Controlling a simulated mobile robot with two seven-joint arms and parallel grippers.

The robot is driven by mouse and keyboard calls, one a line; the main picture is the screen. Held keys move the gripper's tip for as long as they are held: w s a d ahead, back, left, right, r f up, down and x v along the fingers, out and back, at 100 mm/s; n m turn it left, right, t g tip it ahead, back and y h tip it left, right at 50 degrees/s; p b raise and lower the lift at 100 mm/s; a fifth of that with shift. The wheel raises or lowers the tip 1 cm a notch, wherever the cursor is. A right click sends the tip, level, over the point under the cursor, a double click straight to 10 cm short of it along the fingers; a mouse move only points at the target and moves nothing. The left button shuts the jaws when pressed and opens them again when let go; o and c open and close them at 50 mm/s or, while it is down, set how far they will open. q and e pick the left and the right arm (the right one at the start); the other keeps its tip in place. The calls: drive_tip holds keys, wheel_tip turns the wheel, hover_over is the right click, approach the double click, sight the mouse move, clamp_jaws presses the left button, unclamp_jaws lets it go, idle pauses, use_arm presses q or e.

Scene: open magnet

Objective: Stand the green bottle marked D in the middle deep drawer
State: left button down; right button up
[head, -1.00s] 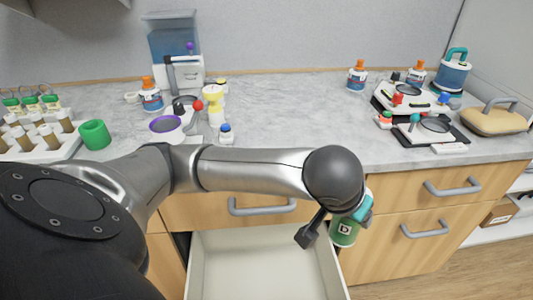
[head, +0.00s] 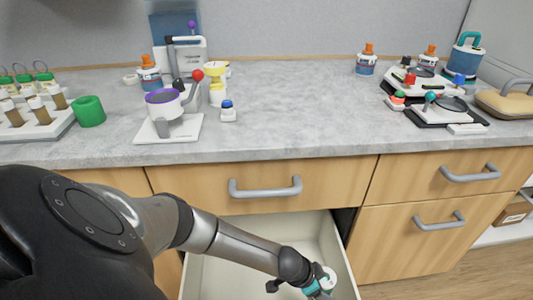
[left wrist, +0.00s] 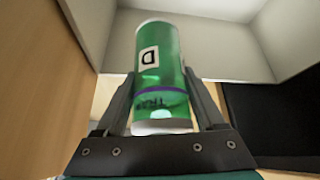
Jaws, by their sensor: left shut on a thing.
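The green bottle marked D (left wrist: 160,62) is between the fingers of my left gripper (left wrist: 160,108) in the left wrist view, and the gripper is shut on it. In the head view my left gripper (head: 316,287) reaches down at the right side of the open deep drawer (head: 215,270), near its right wall. Only a pale end of the bottle shows there, and its green body is hidden. I cannot tell whether the bottle touches the drawer floor. The drawer's pale walls also show in the left wrist view (left wrist: 230,45). My right gripper is not in view.
A shut drawer with a grey handle (head: 265,187) is above the open drawer, under the counter edge. Shut wooden drawers (head: 440,185) stand to the right. The counter (head: 300,115) holds a stirrer-like device (head: 170,125) and several bottles. The drawer's visible floor looks empty.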

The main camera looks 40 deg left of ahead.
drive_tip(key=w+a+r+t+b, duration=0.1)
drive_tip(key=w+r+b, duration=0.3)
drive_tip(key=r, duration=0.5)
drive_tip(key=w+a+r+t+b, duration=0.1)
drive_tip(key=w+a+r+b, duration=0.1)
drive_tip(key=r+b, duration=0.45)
use_arm(q)
drive_tip(key=shift+m+h, duration=0.4)
drive_tip(key=shift+m, duration=0.4)
drive_tip(key=s+a+f+b, duration=0.1)
drive_tip(key=f, duration=0.7)
drive_tip(key=s+a+f+b, duration=0.1)
drive_tip(key=f+b, duration=0.1)
drive_tip(key=f, duration=0.6)
drive_tip(key=s+a+f+b, duration=0.1)
drive_tip(key=s+f+b, duration=0.1)
drive_tip(key=f, duration=0.6)
drive_tip(key=shift+s+a+f, duration=0.1)
drive_tip(key=shift+a+f, duration=0.25)
drive_tip(key=shift+f, duration=0.05)
drive_tip(key=shift+f+b, duration=0.35)
drive_tip(key=shift+f, duration=0.05)
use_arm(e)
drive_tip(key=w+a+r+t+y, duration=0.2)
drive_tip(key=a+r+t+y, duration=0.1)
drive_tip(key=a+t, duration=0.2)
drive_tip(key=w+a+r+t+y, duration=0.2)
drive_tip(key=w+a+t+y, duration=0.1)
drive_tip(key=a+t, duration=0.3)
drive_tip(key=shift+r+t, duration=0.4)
